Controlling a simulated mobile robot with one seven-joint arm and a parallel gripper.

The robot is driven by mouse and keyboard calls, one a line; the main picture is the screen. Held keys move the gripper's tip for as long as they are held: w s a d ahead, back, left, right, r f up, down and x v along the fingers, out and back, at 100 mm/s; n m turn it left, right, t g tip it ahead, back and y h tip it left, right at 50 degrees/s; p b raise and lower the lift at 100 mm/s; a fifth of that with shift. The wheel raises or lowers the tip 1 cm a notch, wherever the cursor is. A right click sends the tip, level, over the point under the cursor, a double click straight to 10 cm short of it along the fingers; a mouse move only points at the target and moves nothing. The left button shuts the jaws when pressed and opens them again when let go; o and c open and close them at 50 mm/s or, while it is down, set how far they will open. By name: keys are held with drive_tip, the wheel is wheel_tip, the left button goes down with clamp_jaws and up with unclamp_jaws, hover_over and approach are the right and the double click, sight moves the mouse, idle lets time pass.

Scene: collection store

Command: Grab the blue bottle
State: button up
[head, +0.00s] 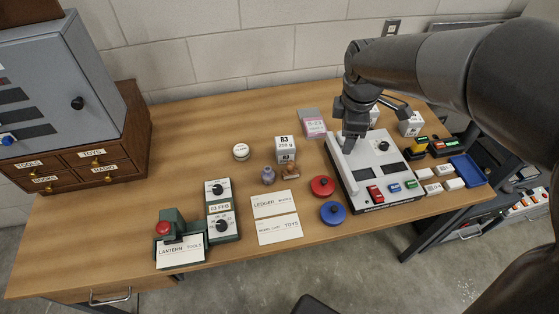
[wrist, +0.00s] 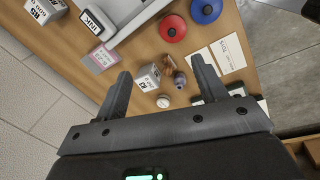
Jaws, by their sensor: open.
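A small bottle (head: 268,175) of dull grey-blue colour stands on the wooden table (head: 180,140), left of the red round knob-topped disc. It also shows in the wrist view (wrist: 180,79), close to the right finger in the picture. My gripper (head: 351,142) is over the grey-white console, right of the bottle and apart from it. In the wrist view my gripper (wrist: 161,67) has its two fingers spread wide with nothing between them.
A small brown item (head: 291,171) and a white R3 box (head: 286,149) stand close by the bottle. A round white-lidded tin (head: 241,152), red disc (head: 322,186), blue disc (head: 332,212) and console (head: 372,170) surround it. Bare table lies left of the tin.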

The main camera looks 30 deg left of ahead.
drive_tip(key=s+a+f+n+g, duration=0.1)
drive_tip(key=s+a+f+n, duration=0.1)
drive_tip(key=a+f+n, duration=0.7)
drive_tip(key=n, duration=0.2)
hover_over(267, 169)
drive_tip(key=shift+g+h, duration=0.4)
drive_tip(key=f, duration=0.4)
drive_tip(key=shift+w+d+f, duration=0.2)
drive_tip(key=shift+d, duration=0.2)
drive_tip(key=f, duration=0.5)
drive_tip(key=shift+s+a+f, duration=0.15)
drive_tip(key=shift+a+f, duration=0.05)
wheel_tip(267, 169, down, 6)
drive_tip(key=shift+a+r, duration=0.15)
drive_tip(key=c, duration=1.1)
drive_tip(key=shift+r, duration=0.1)
drive_tip(key=shift+c, duration=0.2)
